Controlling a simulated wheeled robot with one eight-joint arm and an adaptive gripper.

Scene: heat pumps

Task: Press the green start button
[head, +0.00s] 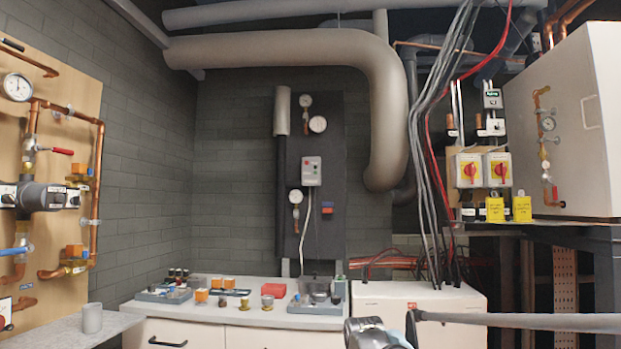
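A small light-grey control box (311,171) is mounted on a dark upright panel (330,225) at the back wall. Small coloured spots, red and green, show on its upper face; they are too small to make out clearly. A cable runs down from the box. A dark rounded part with a pale ring, seemingly the end of my arm (370,334), shows at the bottom edge, well below and to the right of the box and apart from it. Its fingers cannot be made out.
A white counter (200,311) with trays, orange-topped parts and small items stands below the panel. A white cabinet (440,300) is to its right. Two yellow-and-red switches (483,170) hang at the right.

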